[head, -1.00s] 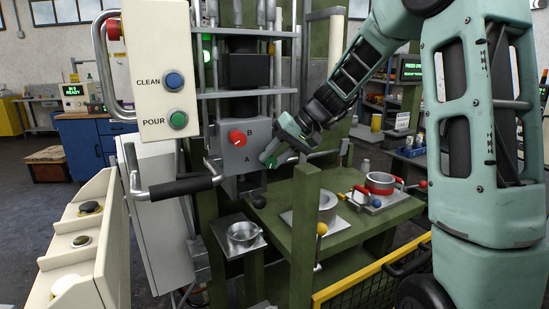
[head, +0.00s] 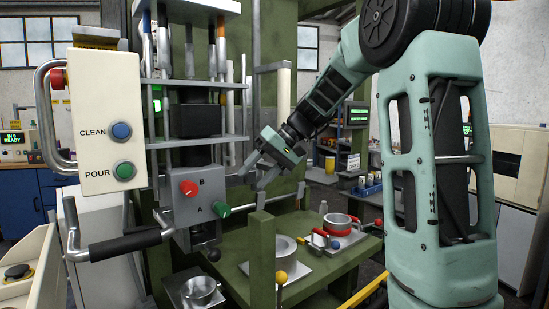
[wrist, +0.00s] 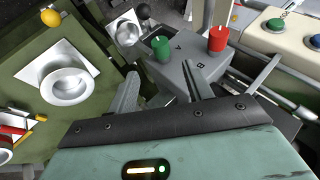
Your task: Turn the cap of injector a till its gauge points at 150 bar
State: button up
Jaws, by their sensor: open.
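The green cap (head: 221,210) sits beside the letter A on the grey injector block (head: 208,187). In the wrist view the green cap (wrist: 160,48) stands beyond my fingertips, near the left face of the block. The red cap (head: 188,187) sits beside the letter B; it also shows in the wrist view (wrist: 218,38). My gripper (head: 250,180) is open and empty, up and to the right of the green cap and apart from it. Its spread fingers show in the wrist view (wrist: 160,73). I cannot make out a pressure gauge or its reading.
A green bench (head: 345,276) at lower right carries a metal ring mould (head: 284,249) and a red-banded pot (head: 341,225). A yellow-knobbed lever (head: 281,277) stands in front. The button panel (head: 108,120) and a black-gripped handle (head: 125,244) stand left of the block.

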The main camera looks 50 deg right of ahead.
jog(key=v, duration=0.6)
jog(key=shift+s+d+r, duration=0.2)
jog(key=shift+r, duration=0.05)
jog(key=shift+a+f, duration=0.1)
jog(key=s+a+f+n+g, duration=0.15)
jog(key=a+f, duration=0.25)
jog(key=a, duration=0.4)
jog(key=s+a+f+n+g+h, duration=0.15)
jog(key=a+f, duration=0.25)
jog(key=a, duration=0.4)
jog(key=a+f+n+g, duration=0.1)
jog(key=a+f+g, duration=0.1)
jog(key=a+f, duration=0.4)
jog(key=s+a+f+n+h, duration=0.2)
jog(key=s+a+f+n, duration=0.1)
jog(key=s+a+f, duration=0.2)
jog(key=s+a+f+n+h, duration=0.2)
jog(key=s+a+f, duration=0.3)
jog(key=s, duration=0.8)
jog(key=a+n, duration=0.1)
jog(key=a, duration=0.2)
jog(key=shift+s+a+f+n+g, duration=0.2)
jog(key=shift+s+a+n+g, duration=0.05)
jog(key=shift+a+n+g, duration=0.15)
dwell(0.8)
